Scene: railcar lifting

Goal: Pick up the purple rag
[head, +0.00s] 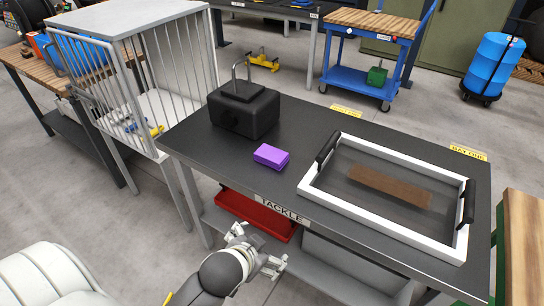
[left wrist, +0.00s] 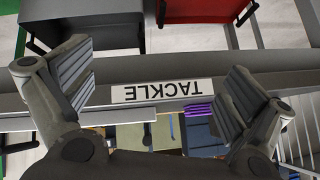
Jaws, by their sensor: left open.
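The purple rag (head: 271,156) is a folded block lying on the dark top of the table labelled TACKLE (head: 200,152), near its front edge. A small purple strip of the rag (left wrist: 199,109) shows beside a finger in the left wrist view, mostly hidden. My left gripper (head: 258,246) is open and empty, in front of the table and below its top, apart from the rag. In the left wrist view its two spread fingers (left wrist: 158,90) frame the upside-down TACKLE label. My right gripper is not in view.
A black block with a metal shackle (head: 243,112) stands behind the rag, to its left. A white-rimmed tray with black handles (head: 400,238) holds a brown board to the right. A red bin (head: 250,215) sits on the lower shelf. A barred cage (head: 165,75) adjoins the table's left.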

